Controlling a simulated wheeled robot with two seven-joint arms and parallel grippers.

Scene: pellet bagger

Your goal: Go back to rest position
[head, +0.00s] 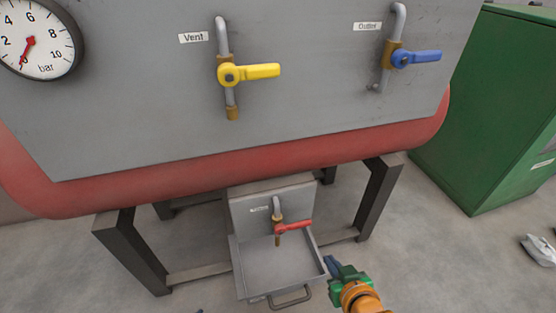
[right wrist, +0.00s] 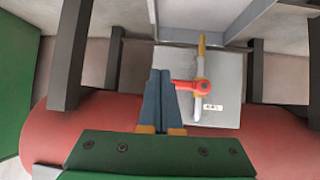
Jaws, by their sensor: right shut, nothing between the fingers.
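My right gripper (head: 328,262), green with blue fingers on an orange wrist, is low at the right of the open metal tray (head: 262,272). Its fingers (right wrist: 160,98) are shut and empty in the right wrist view. Just beyond them in that view are the red-handled valve (right wrist: 186,86) and its grey panel (right wrist: 222,100). In the head view the red lever (head: 294,226) points right, and the gripper is apart from it. My left gripper cannot be made out in either view.
Above is a red tank (head: 230,160) with a gauge (head: 38,40), a yellow Vent lever (head: 258,71) and a blue Outlet lever (head: 422,57). Dark legs (head: 380,195) flank the tray. A green cabinet (head: 495,110) stands right. Floor between is free.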

